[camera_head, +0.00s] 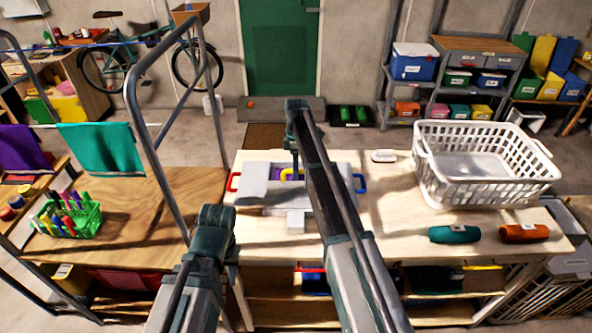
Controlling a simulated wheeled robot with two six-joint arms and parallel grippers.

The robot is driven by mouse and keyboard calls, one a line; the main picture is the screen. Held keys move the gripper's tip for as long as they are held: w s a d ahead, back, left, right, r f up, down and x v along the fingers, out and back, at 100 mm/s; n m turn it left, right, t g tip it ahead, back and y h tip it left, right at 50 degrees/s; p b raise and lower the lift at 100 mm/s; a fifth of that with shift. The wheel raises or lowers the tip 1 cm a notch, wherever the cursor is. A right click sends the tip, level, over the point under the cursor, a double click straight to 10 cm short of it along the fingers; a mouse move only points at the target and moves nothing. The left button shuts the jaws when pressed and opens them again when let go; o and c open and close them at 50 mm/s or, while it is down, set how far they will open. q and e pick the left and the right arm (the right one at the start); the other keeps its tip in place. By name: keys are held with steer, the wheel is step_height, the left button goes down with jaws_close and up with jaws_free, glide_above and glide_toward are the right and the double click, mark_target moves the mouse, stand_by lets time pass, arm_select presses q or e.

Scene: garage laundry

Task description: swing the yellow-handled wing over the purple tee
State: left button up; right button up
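A grey folding board (258,197) lies on the pale worktop. It has a red handle (233,182) at its left, a yellow handle (292,173) at its far middle and a blue handle (361,183) at its right. A little purple cloth, likely the purple tee (287,175), shows by the yellow handle; the rest is hidden. My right arm reaches across the board and covers part of it. A thin dark part hangs from its far end above the board, but its fingertips cannot be made out. My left arm is bent at the lower left, its gripper out of sight.
A white laundry basket (485,192) stands at the back right of the worktop (395,225). A green roll (454,234) and an orange roll (524,233) lie in front of it. A metal rail frame (172,185) rises at the left, near a green basket (88,222) of markers.

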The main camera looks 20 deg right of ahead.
steer(key=shift+r, duration=0.15)
steer(key=a+p+v, duration=0.1)
steer(key=p+v, duration=1.2)
steer(key=shift+d+r+p, duration=0.3)
steer(key=shift+d, duration=0.15)
steer(key=shift+w, duration=0.1)
steer(key=s+a+f+m+b, duration=0.3)
steer(key=s+a+f+b, duration=0.1)
steer(key=s, duration=0.8)
steer(key=s+a+f+m+t+h+b, duration=0.1)
steer(key=s+a+f+m+b, duration=0.3)
steer(key=s, duration=0.8)
steer(key=s+a+f+m+t+h+b, duration=0.1)
steer(key=s+a+f+m+b, duration=0.3)
steer(key=s, duration=0.8)
steer(key=a+f+b, duration=0.2)
steer(key=a, duration=0.2)
steer(key=shift+s+a+f, duration=0.35)
steer(key=shift+s+f, duration=0.05)
